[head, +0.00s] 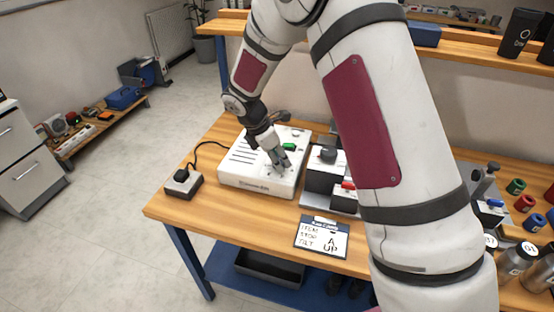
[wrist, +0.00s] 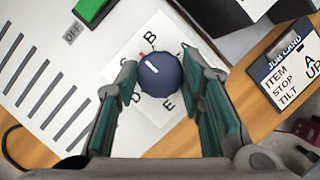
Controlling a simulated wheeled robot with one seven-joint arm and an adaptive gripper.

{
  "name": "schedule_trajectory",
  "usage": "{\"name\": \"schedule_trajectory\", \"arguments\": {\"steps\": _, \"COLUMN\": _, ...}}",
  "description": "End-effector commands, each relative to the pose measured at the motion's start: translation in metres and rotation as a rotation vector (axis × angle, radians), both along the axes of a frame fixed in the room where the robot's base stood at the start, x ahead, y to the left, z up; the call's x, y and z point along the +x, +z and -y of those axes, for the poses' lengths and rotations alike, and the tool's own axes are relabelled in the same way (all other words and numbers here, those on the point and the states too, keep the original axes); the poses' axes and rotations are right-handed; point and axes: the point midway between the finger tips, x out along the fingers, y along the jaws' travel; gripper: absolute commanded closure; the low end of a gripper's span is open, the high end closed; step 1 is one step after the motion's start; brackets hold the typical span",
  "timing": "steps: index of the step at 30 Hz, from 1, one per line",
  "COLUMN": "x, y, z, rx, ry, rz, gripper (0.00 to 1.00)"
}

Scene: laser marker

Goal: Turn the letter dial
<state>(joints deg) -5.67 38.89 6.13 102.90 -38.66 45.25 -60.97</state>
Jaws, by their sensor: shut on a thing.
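The letter dial (wrist: 161,74) is a round dark blue knob with a short white line, on a white plate (wrist: 148,118) on the laser marker box (head: 257,187). The letters B, C, D and E show around it; other positions are hidden by my gripper. In the head view my gripper (head: 280,166) reaches down onto the box top and hides the dial.
A green switch (wrist: 91,10) marked OFF is beside the dial plate. A job card (head: 321,237) reading ITEM, STOP, TILT with A and UP lies at the table's front. A grey box with a black knob (head: 181,176) stands left; dark-topped blocks (head: 327,155) stand right.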

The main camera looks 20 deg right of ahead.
Motion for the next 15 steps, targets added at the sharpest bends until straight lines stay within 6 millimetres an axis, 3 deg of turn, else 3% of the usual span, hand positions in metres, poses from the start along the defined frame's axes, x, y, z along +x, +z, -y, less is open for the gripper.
{"name": "schedule_trajectory", "arguments": {"steps": 15, "x": 0.0044, "y": -0.0023, "z": 0.0002, "rx": 0.000, "ry": -0.491, "rz": 0.000, "gripper": 0.92}}
